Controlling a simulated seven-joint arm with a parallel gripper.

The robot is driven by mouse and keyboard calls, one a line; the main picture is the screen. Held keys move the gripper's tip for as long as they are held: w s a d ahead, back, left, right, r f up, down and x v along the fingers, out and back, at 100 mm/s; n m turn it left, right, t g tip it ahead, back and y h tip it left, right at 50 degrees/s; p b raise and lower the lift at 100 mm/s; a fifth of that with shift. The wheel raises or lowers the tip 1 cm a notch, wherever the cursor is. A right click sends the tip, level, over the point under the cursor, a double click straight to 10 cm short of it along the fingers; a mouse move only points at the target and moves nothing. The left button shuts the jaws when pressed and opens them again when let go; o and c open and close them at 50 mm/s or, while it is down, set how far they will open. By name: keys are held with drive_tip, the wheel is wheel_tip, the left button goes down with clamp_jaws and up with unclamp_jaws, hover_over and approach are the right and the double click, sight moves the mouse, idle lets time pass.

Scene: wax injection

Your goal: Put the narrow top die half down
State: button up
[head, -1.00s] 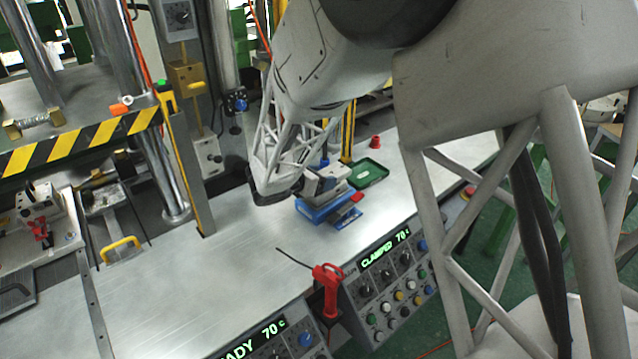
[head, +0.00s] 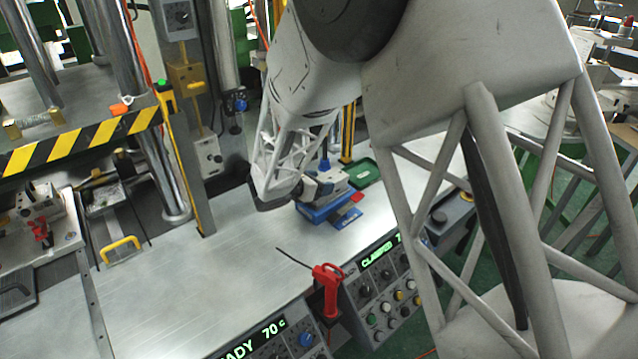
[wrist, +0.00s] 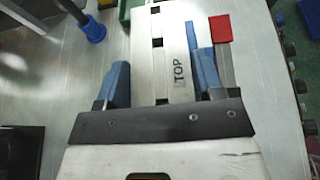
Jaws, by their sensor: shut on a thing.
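The narrow top die half is a pale metal block marked "TOP" (wrist: 178,88) in the wrist view. My gripper (wrist: 162,72) is shut on it, with one blue finger along each side. In the head view my gripper (head: 308,188) is at the middle of the bench, and the grey die half (head: 333,181) shows just beyond it, partly hidden by the gripper. It is over a blue block (head: 322,213); I cannot tell whether they touch. The die half's underside is hidden.
A red-ended bar (wrist: 220,28) lies close beside the right finger in the wrist view. A green tray (head: 365,172) is behind the blue block. A red-handled tool (head: 328,280) stands at the bench's front edge by the control panels. The bench (head: 235,265) is clear to the left.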

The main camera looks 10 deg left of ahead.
drive_tip(key=shift+f, duration=0.15)
drive_tip(key=o, duration=1.2)
drive_tip(key=shift+c, duration=0.2)
drive_tip(key=shift+a, duration=0.1)
drive_tip(key=v, duration=0.7)
drive_tip(key=shift+s+a, duration=0.2)
drive_tip(key=shift+s, duration=0.15)
